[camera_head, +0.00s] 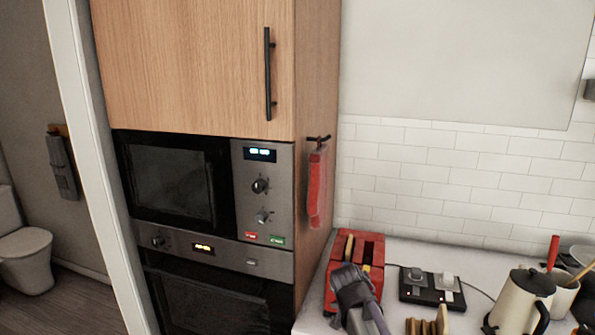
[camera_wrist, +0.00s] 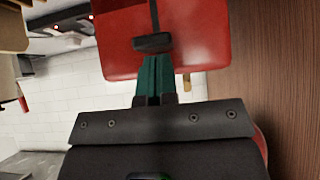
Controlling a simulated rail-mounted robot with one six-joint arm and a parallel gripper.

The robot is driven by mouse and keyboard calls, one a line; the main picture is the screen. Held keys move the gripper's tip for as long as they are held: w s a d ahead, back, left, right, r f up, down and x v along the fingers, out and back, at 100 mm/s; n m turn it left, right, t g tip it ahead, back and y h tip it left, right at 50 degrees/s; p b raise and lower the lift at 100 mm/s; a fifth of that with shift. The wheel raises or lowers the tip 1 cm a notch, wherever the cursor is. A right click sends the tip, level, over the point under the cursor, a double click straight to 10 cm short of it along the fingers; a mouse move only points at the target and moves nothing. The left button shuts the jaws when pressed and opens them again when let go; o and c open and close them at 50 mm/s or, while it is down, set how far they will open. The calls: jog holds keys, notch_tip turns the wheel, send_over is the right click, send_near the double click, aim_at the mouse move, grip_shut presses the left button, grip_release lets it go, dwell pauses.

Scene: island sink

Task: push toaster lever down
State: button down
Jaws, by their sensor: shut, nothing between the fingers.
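The red toaster (camera_head: 374,263) stands on the counter beside the tall wooden cabinet, with slots on top and a tan bread slice (camera_head: 348,247) showing in one. In the wrist view, its red end face (camera_wrist: 205,45) fills the top middle. The black lever (camera_wrist: 153,42) sticks out there, and a dark slot line runs from it to the picture's top edge. My gripper (camera_wrist: 153,60) is shut and empty, its green fingers together, with the tips right at the lever. I cannot tell whether they touch it. In the head view, my wrist covers the toaster's near end and hides the lever.
A black socket panel (camera_head: 432,290) with plugs lies right of the toaster. A cream kettle (camera_head: 519,300) stands farther right, and a wooden rack (camera_head: 428,327) is at the front. The cabinet (camera_wrist: 280,70) is close by in the wrist view.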

jog(key=shift+f, duration=0.1)
dwell(0.3)
notch_tip(320, 180, down, 6)
jog(key=b, duration=0.6)
jog(key=shift+f, duration=0.15)
dwell(0.7)
jog(key=s, duration=0.2)
jog(key=s+a+r, duration=0.1)
jog(key=shift+s+a, duration=0.1)
jog(key=shift+s, duration=0.3)
